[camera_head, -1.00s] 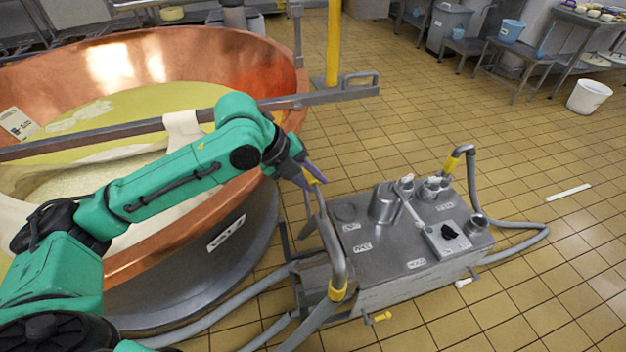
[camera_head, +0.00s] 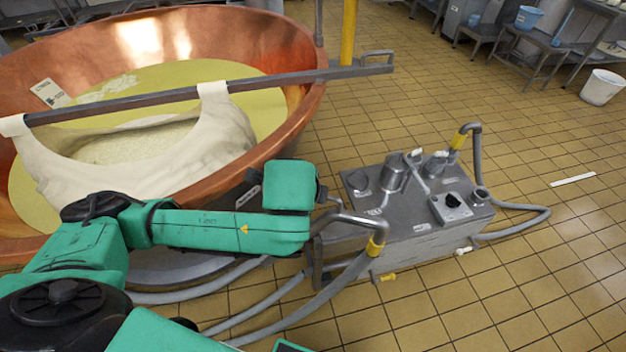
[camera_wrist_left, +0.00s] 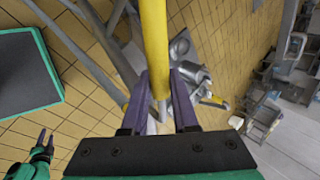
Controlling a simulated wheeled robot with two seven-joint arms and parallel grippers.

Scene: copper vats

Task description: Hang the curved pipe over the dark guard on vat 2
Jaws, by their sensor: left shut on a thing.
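The curved pipe (camera_head: 352,220) is grey, with a yellow collar (camera_head: 375,246) where a grey hose joins. In the left wrist view my left gripper (camera_wrist_left: 160,88) is shut on the pipe's yellow section (camera_wrist_left: 154,45). The head view hides this gripper behind my green arm. The copper vat (camera_head: 290,50) has a dark grey casing (camera_head: 175,268) below it, partly covered by my arm. My right gripper (camera_wrist_left: 44,142) shows small in the wrist view, its fingers apart.
A metal bar (camera_head: 270,83) with a draped cloth (camera_head: 215,130) crosses the vat; a yellow pole (camera_head: 349,30) rises near its end. The machine (camera_head: 410,215) stands right of the vat. Hoses (camera_head: 300,300) lie on the tiles. Floor beyond the machine is mostly clear.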

